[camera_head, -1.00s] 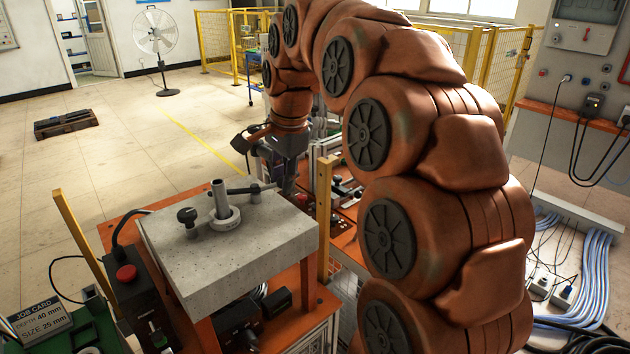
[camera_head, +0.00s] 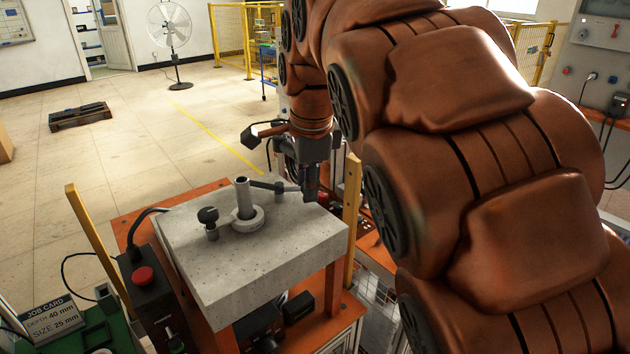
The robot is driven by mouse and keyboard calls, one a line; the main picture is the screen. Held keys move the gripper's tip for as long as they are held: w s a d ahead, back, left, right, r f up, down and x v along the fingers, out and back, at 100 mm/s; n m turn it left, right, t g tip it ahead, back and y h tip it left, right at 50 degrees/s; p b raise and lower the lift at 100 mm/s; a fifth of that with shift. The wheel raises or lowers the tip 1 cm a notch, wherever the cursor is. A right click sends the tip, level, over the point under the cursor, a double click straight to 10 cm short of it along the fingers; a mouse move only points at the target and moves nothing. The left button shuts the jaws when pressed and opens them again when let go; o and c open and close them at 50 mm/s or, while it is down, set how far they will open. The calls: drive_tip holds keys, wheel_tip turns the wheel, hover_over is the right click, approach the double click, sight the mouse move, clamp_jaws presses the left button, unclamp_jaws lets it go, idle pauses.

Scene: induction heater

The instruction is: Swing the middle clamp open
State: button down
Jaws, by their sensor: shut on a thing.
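A pale grey speckled block (camera_head: 290,255) stands on an orange frame and carries an upright metal post (camera_head: 243,197) in a collar (camera_head: 247,221). A dark clamp with a flat arm (camera_head: 268,186) sits behind and right of the post, its arm running sideways toward my gripper. My gripper (camera_head: 309,196) is low at the block's far right edge, beside the clamp arm's right end. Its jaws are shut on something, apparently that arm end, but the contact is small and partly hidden. Another black-knobbed clamp (camera_head: 209,219) stands left of the post.
A yellow upright post (camera_head: 352,210) stands close right of the block, near my arm. A control box with a red button (camera_head: 143,276) and another yellow post (camera_head: 88,235) are on the left. Open floor extends behind.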

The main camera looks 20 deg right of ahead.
drive_tip(key=c, duration=0.9)
unclamp_jaws()
drive_tip(key=shift+c, duration=0.2)
drive_tip(key=shift+r, duration=0.15)
wheel_tip(320, 180, up, 7)
drive_tip(key=s, duration=0.1)
drive_tip(key=shift+s, duration=0.2)
idle(0.4)
